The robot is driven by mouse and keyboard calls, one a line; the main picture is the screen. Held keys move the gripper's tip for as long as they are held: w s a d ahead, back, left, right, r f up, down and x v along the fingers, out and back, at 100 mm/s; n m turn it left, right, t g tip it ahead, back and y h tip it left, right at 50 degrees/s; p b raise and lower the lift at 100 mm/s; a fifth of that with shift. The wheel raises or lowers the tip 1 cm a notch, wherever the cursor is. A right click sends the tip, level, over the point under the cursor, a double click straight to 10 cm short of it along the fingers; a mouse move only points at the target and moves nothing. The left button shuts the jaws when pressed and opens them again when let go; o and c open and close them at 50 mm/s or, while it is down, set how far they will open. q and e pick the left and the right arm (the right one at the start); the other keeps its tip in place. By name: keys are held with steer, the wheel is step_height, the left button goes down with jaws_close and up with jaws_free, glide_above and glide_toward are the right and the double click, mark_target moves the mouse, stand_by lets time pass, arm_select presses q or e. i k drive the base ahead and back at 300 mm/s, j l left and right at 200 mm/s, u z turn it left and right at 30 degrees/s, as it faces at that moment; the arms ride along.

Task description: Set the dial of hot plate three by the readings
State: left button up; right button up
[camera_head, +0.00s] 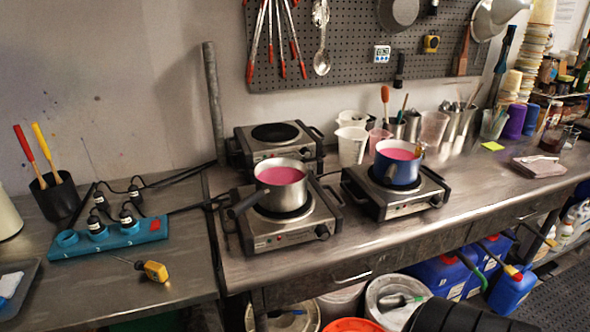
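Three hot plates stand on the steel bench, and I cannot read which is number three. The back one (273,155) is bare. The front left one (275,236) bears a steel pot (282,196) of pink liquid, and its dark dial (322,232) is at the right of its front. The right one (397,208) bears a blue pot (397,174) of pink liquid, and its dial (436,200) is also at the front right. A yellow probe thermometer (155,271) lies on the left table; its reading is too small to tell.
A teal power strip (110,238) with black plugs lies left of the plates, its cables running toward them. White beakers (352,145) stand behind. A small timer (382,54) hangs on the pegboard (345,72). Buckets and blue canisters (440,274) stand below the bench.

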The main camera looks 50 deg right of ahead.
mark_target(322, 232)
steer(key=z, duration=1.45)
